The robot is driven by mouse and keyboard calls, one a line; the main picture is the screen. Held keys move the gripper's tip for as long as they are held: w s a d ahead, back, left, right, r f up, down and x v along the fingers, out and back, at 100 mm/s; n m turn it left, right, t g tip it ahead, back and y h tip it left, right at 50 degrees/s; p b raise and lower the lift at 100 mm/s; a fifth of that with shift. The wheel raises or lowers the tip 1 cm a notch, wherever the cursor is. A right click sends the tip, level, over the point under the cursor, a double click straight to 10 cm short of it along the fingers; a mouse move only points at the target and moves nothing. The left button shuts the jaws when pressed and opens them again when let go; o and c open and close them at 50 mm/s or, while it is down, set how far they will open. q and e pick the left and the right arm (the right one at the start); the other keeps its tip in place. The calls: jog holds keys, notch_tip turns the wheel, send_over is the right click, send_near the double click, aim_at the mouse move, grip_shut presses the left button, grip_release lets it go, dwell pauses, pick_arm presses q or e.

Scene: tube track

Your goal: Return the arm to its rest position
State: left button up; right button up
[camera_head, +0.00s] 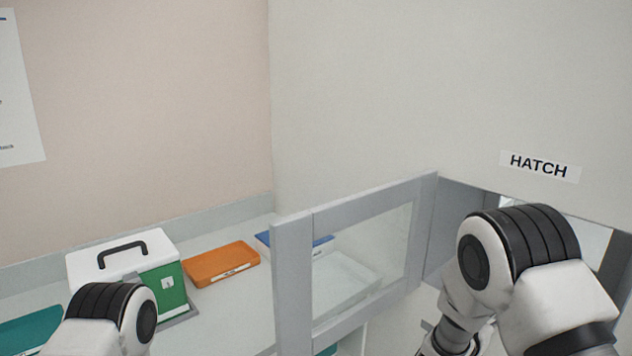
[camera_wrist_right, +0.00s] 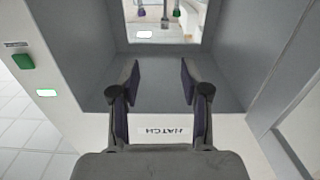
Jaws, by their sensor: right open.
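My right arm (camera_head: 520,265) reaches toward the open hatch at the right of the head view; its gripper is hidden there. In the right wrist view my right gripper (camera_wrist_right: 158,85) is open, its two fingers wide apart with nothing between them. It faces the grey hatch recess (camera_wrist_right: 155,65). The HATCH label shows upside down in this view (camera_wrist_right: 172,132) and upright on the wall in the head view (camera_head: 539,166). My left arm (camera_head: 105,318) shows only in part at the lower left; its gripper is out of view.
The grey-framed glazed hatch door (camera_head: 293,285) stands open left of my right arm. A white and green box with a handle (camera_head: 122,265), an orange case (camera_head: 221,264) and a blue-and-white case (camera_head: 263,238) sit on the counter. A green button (camera_wrist_right: 23,62) is beside the hatch.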

jog(key=s+a+f+n+g+y, duration=0.1)
jog(key=s+f+n+g+y, duration=0.2)
jog(key=s+f, duration=0.8)
jog(key=s+a+f+n+g+y, duration=0.15)
jog(key=s+f+n+y, duration=0.45)
jog(key=f, duration=0.9)
pick_arm(q)
jog(key=shift+w+d, duration=0.2)
pick_arm(e)
jog(key=s+a+f+g+y, duration=0.2)
jog(key=s+a+g, duration=0.1)
jog(key=s, duration=0.7)
jog(key=s+a+f+g+y, duration=0.2)
jog(key=s+a+g, duration=0.2)
jog(key=s, duration=0.6)
jog(key=shift+s+a+y, duration=0.25)
jog(key=shift+a+y, duration=0.05)
jog(key=shift+a, duration=0.25)
jog(key=shift+r, duration=0.1)
